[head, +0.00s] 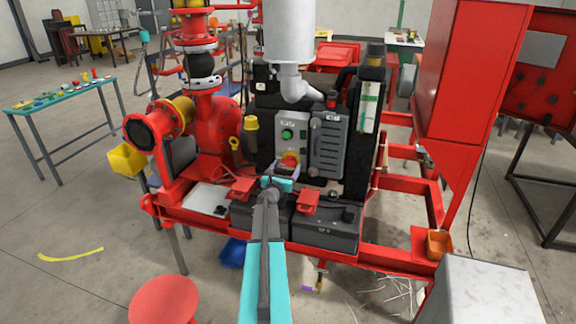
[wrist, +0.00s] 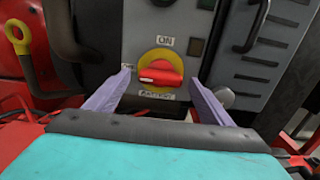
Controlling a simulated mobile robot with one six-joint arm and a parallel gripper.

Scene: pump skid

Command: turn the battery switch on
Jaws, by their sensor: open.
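The battery switch (wrist: 160,74) is a red knob on a round yellow plate, set in a grey panel. Its grip bar lies roughly level, across the plate. An "ON" label (wrist: 166,42) sits above it; a label at its left is partly hidden by a finger, and one below is hard to read. In the head view the switch (head: 289,159) is small, on the lower part of the engine's control panel. My gripper (wrist: 160,82) is open, with its two purple fingers left and right of the knob and a gap on each side. In the head view my gripper (head: 284,174) is just below the switch.
A green button (head: 287,133) is higher on the same panel (head: 299,143). A louvred grey box (head: 328,145) stands close at the right. Black batteries (head: 325,229) and red brackets (head: 308,201) lie below my gripper. A yellow-handled lever (wrist: 18,40) is at the left.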

